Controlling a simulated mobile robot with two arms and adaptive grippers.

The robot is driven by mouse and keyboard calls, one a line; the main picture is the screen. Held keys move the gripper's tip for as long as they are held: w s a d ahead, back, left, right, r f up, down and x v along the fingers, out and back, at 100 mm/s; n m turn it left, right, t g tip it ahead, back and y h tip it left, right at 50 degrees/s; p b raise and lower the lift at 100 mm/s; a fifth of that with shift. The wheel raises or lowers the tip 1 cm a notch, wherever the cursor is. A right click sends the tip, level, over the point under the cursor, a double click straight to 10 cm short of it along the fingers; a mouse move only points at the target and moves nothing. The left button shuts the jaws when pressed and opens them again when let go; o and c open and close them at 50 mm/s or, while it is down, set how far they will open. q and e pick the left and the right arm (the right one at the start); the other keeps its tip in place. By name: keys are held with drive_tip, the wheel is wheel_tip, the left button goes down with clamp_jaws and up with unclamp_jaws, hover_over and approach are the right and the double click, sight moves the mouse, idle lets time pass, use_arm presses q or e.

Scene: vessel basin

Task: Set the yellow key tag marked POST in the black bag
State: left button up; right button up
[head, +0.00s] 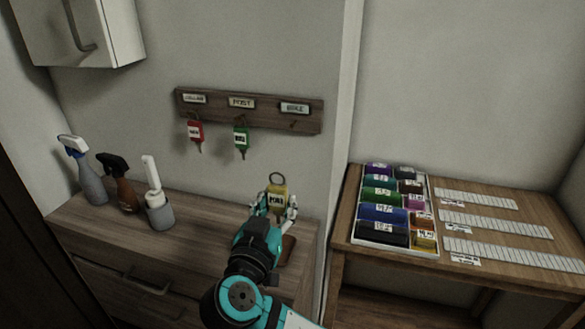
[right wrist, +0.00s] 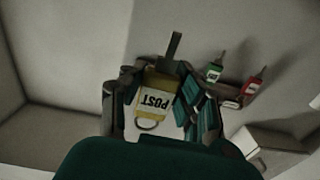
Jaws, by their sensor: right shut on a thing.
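The yellow key tag (head: 278,192) is held up in my right gripper (head: 274,208), above the wooden cabinet top and in front of the wall. Its ring points up in the head view. In the right wrist view the yellow tag (right wrist: 160,80) sits between the fingers of my right gripper (right wrist: 160,108), its white label reading POST upside down. Its dark key sticks out beyond the fingers, and its ring is on the near side. I cannot make out a black bag in either view. My left gripper is not in view.
A wall rack (head: 250,110) holds a red tag (head: 196,131) and a green tag (head: 241,137); its right hook is empty. Spray bottles (head: 88,172) and a brush holder (head: 160,213) stand left. A brown object (head: 289,248) lies beside my arm. A tray (head: 432,212) of coloured items stands right.

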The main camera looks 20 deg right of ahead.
drive_tip(key=a+r, duration=0.2)
drive_tip(key=r, duration=0.1)
drive_tip(key=shift+w+a+r, duration=0.15)
drive_tip(key=shift+w+r, duration=0.05)
drive_tip(key=shift+w, duration=0.1)
drive_tip(key=p, duration=0.5)
approach(297, 142)
drive_tip(key=w+d+r, duration=0.1)
drive_tip(key=w, duration=0.1)
drive_tip(key=x, duration=0.1)
drive_tip(key=p+x, duration=0.1)
drive_tip(key=x, duration=0.2)
drive_tip(key=shift+w+d+f+p, duration=0.1)
drive_tip(key=shift+d+f+p, duration=0.1)
drive_tip(key=shift+f+p, duration=0.15)
drive_tip(key=shift+f, duration=0.2)
drive_tip(key=shift+a, duration=0.1)
